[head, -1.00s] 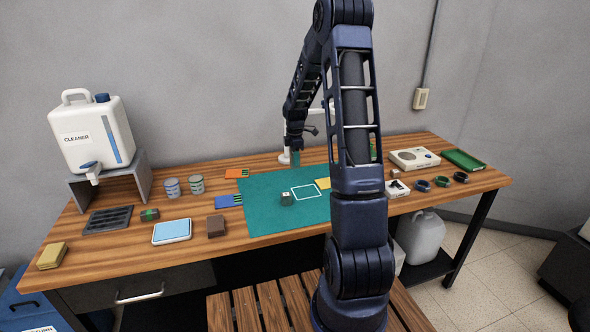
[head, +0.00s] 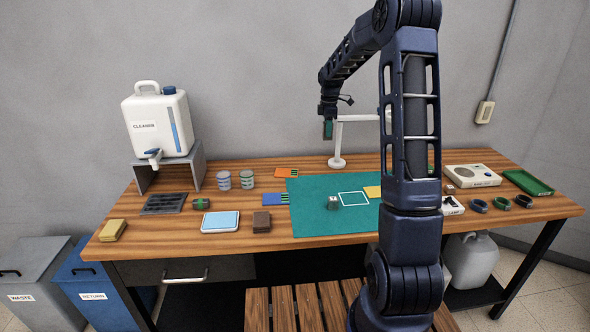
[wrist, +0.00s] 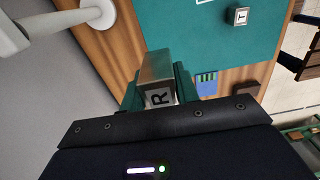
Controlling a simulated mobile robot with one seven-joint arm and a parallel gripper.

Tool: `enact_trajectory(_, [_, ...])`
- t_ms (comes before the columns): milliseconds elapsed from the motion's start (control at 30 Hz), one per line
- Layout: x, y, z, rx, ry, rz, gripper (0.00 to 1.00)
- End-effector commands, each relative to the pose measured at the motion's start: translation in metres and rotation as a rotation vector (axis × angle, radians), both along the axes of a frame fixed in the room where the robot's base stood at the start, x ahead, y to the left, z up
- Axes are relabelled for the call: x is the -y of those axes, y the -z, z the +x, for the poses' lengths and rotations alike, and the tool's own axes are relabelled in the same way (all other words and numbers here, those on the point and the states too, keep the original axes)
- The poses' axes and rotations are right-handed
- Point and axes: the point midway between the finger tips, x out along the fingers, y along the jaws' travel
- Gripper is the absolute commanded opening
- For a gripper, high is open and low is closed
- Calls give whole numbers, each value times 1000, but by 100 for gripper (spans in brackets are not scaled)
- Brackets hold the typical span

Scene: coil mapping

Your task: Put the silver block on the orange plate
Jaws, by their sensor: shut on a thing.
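My gripper (wrist: 158,90) is shut on a metallic silver-grey block (wrist: 157,67) with a white end marked R. In the head view my gripper (head: 328,130) hangs in the air above the back of the table, just left of the lamp stand; the block is too small to make out there. The orange plate (head: 286,173), with dark and green stripes at its right end, lies flat near the table's back, left of and below my gripper. I cannot make it out in the wrist view.
A dark block marked T (head: 333,203) stands on the green mat (head: 315,222) beside a white outline. A blue plate (head: 272,199) and a yellow plate (head: 373,191) lie nearby. The white lamp stand (head: 337,162) is close to my gripper.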

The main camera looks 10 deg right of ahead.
Motion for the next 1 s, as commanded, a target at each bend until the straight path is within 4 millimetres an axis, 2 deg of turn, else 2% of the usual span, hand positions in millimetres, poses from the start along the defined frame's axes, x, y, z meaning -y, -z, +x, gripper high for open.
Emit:
enact_trajectory(33, [-23,0,14,0,-13,1,0])
enact_trajectory(200, [-86,-2,49,1,-27,1,0])
enact_trajectory(300, [-117,-2,62,0,-32,0,0])
enact_trajectory(433, [-148,-2,74,0,-37,-1,0])
enact_trajectory(533, [-161,-2,78,0,-39,-1,0])
enact_trajectory(667, [-168,5,80,-1,-39,-2,0])
enact_trajectory(1000, [-168,74,79,-3,-38,-2,0])
